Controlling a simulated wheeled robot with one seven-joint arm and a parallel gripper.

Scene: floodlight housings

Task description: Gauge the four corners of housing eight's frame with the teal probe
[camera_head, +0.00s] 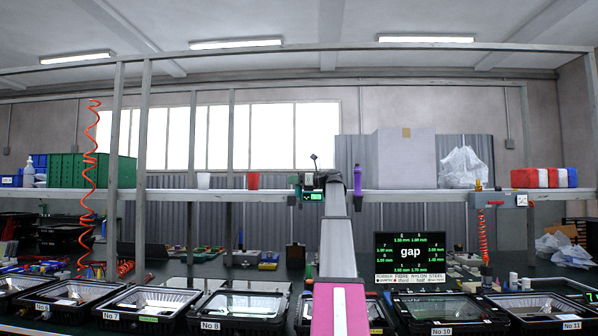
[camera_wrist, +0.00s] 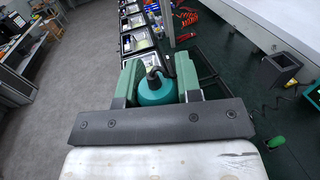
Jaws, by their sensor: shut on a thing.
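The teal probe (camera_wrist: 156,91) sits between the green jaws of my gripper (camera_wrist: 158,74) in the wrist view. The jaws are shut on its rounded teal body, and a dark stem rises from it. In the head view my arm reaches up to shelf height, and my gripper (camera_head: 310,190) shows small at its end. Housing eight (camera_head: 240,304), a black frame around a glass pane labelled No 8, lies on the bench at the lower middle, left of my arm. The probe is well away from it.
More housings flank it, No 7 (camera_head: 152,305) on the left and No 10 (camera_head: 450,310) on the right. A monitor (camera_head: 410,255) reading "gap" stands behind the bench. A shelf (camera_head: 420,196) with bins crosses behind. A black square holder (camera_wrist: 281,69) shows in the wrist view.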

